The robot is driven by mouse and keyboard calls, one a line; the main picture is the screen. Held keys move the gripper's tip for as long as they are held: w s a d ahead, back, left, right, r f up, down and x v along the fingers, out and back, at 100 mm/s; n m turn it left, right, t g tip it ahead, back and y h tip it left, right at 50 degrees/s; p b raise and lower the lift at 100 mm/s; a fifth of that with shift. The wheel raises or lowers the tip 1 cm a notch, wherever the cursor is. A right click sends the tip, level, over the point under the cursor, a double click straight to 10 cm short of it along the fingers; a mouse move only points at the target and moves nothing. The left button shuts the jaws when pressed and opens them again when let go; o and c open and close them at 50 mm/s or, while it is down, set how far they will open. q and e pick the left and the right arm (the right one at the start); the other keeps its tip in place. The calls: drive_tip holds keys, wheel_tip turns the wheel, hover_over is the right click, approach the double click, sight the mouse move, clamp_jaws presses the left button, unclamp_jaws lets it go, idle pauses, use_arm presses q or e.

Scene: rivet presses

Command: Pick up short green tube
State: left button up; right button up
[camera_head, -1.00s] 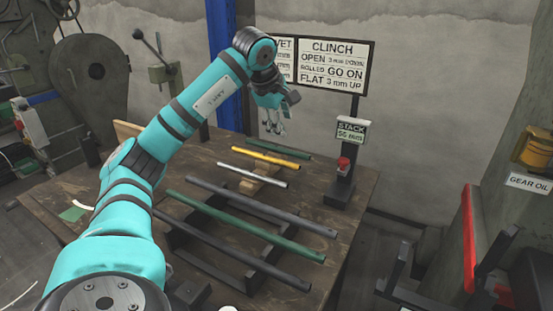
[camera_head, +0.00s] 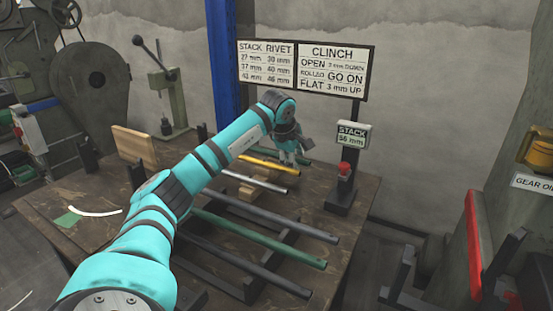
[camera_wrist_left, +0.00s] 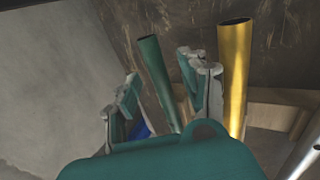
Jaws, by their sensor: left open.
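The short green tube (camera_head: 306,162) lies at the back of the wooden table, partly hidden behind my left gripper (camera_head: 291,160) in the head view. In the left wrist view the short green tube (camera_wrist_left: 157,82) shows between the two fingers of my left gripper (camera_wrist_left: 163,93). The fingers are open, one on each side of the tube in that picture, and hold nothing. I cannot tell how far above the tube they are. My right gripper is in neither view.
A yellow tube (camera_head: 272,165) lies close beside the green one; in the wrist view it (camera_wrist_left: 235,75) stands just right of a finger. A silver tube (camera_head: 255,181), a long green tube (camera_head: 262,238) and dark tubes (camera_head: 290,220) lie nearer. A stack sign (camera_head: 352,134) stands right.

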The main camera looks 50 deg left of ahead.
use_arm(q)
drive_tip(key=shift+w+f, duration=0.1)
drive_tip(key=shift+f, duration=0.15)
drive_tip(key=shift+c, duration=0.3)
clamp_jaws()
drive_tip(key=shift+a+r, duration=0.1)
